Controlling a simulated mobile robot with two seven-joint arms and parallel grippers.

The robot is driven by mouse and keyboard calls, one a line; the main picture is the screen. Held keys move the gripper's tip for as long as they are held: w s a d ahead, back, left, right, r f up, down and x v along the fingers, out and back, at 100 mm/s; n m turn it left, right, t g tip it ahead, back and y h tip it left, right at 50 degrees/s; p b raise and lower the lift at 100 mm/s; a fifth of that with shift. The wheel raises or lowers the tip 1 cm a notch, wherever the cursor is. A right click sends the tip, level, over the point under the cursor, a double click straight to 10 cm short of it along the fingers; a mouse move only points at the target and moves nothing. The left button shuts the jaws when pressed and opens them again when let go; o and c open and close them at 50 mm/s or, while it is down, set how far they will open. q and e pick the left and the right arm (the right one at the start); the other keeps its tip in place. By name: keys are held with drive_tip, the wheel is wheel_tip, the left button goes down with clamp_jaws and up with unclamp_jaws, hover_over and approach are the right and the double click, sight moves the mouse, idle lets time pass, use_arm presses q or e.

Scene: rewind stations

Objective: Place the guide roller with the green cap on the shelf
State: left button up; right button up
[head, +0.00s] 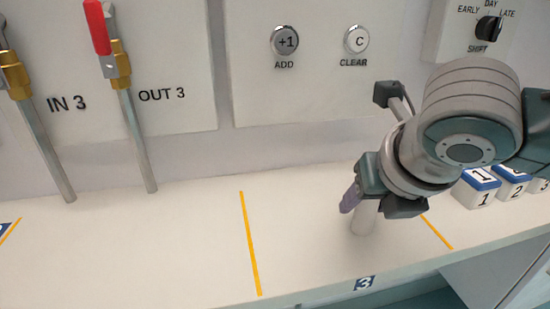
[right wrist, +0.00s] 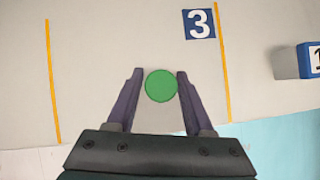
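The guide roller is a pale upright cylinder (head: 364,219), standing on the shelf (head: 190,245) behind the number 3 label in the head view. Its round green cap (right wrist: 161,85) shows from above in the right wrist view. My right gripper (head: 363,196) is low over the shelf and hides the roller's upper part in the head view. In the right wrist view its two fingers (right wrist: 160,76) stand on either side of the cap, with narrow gaps showing, so it looks slightly open. My left gripper is not in view.
Yellow lines (head: 249,243) divide the shelf. White blocks with blue-edged tops (head: 476,187) stand to the right. Pipes with a red-handled valve (head: 97,27) come down at the left. ADD (head: 285,40) and CLEAR (head: 356,39) buttons are on the back panel. The shelf's left part is mostly clear.

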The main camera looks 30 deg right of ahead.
drive_tip(key=shift+o, duration=0.9)
drive_tip(key=p+v, duration=0.4)
drive_tip(key=v, duration=0.7)
drive_tip(key=s+a+f+m+y, duration=0.1)
drive_tip(key=s+m, duration=0.3)
drive_tip(key=m, duration=0.5)
drive_tip(key=s+a+f+m+g+y, duration=0.1)
drive_tip(key=s+a+f+m, duration=0.2)
drive_tip(key=m, duration=0.7)
drive_tip(key=s+a+f+m+g+y, duration=0.1)
drive_tip(key=s+m, duration=0.4)
drive_tip(key=m, duration=0.5)
drive_tip(key=shift+a+f, duration=0.55)
drive_tip(key=shift+f, duration=0.35)
drive_tip(key=shift+s, duration=0.2)
